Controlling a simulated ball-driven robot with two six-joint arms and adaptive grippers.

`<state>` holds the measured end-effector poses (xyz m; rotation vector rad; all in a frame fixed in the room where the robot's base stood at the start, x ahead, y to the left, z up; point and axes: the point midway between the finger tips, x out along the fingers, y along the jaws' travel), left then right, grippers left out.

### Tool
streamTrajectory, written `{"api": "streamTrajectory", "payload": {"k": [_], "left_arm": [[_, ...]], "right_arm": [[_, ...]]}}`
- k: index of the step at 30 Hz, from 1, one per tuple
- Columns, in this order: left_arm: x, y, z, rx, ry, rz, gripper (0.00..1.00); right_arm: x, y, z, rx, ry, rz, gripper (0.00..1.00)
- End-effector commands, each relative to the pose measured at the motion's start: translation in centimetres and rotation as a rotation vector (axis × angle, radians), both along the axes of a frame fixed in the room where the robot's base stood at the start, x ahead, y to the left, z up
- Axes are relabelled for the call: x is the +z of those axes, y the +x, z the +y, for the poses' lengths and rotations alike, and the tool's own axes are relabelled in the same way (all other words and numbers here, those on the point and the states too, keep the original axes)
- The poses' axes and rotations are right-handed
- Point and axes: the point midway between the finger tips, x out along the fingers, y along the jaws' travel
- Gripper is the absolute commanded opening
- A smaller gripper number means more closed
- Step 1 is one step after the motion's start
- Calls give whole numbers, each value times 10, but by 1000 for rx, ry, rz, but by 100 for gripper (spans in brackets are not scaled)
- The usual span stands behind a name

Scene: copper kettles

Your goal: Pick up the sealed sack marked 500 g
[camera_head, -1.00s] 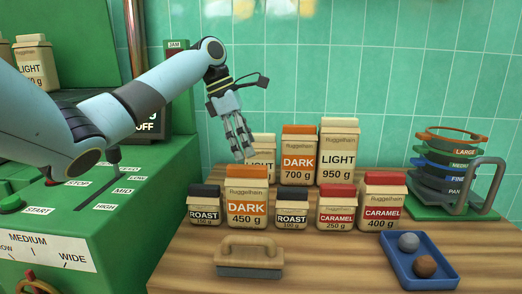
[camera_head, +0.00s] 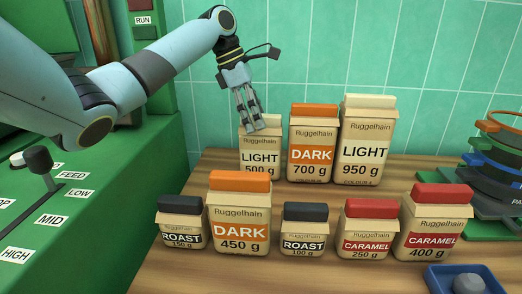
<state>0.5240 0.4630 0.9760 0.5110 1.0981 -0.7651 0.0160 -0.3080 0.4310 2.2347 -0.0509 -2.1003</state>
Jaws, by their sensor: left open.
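The sack marked LIGHT 500 g (camera_head: 260,158) stands upright in the back row, at its left end. It is beige with a pale top, and my gripper covers part of its upper front. My left gripper (camera_head: 256,127) points down at the top of this sack, with its fingers in front of or over the pale top. The fingers look narrowly spread and hold nothing that I can see. Whether they touch the sack I cannot tell. My right gripper is not in view.
DARK 700 g (camera_head: 313,143) stands close right of it, then LIGHT 950 g (camera_head: 366,140). In front stand ROAST 150 g (camera_head: 180,224), DARK 450 g (camera_head: 240,215), ROAST 100 g (camera_head: 304,230), CARAMEL 250 g (camera_head: 369,230) and CARAMEL 400 g (camera_head: 433,225). A green machine (camera_head: 110,190) lies left.

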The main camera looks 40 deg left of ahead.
Motion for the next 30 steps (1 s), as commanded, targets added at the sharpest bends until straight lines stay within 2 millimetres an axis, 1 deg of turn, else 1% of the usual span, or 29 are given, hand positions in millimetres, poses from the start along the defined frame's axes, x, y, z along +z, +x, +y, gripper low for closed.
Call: {"api": "streamTrajectory", "payload": {"k": [1,5,8,12,14,16,21,22,23,30], "left_arm": [[-8,2,-2,1,-1,1,88],[-16,4,-6,0,-1,1,88],[-27,8,-10,-1,-1,1,88],[-49,14,-17,0,-1,3,88],[-56,16,-20,-1,0,2,88],[-59,17,-20,-1,2,1,88],[-59,17,-20,-1,2,0,88],[-59,17,-20,-1,2,0,86],[-58,17,-20,-1,2,0,82],[-58,17,-20,-1,2,0,51]], "right_arm": [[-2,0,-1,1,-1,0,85],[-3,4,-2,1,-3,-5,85],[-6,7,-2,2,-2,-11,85],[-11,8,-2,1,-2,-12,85],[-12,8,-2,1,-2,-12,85],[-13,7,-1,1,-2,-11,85],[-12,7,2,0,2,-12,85],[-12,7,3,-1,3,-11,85],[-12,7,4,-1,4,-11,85],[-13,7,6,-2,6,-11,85]]}}
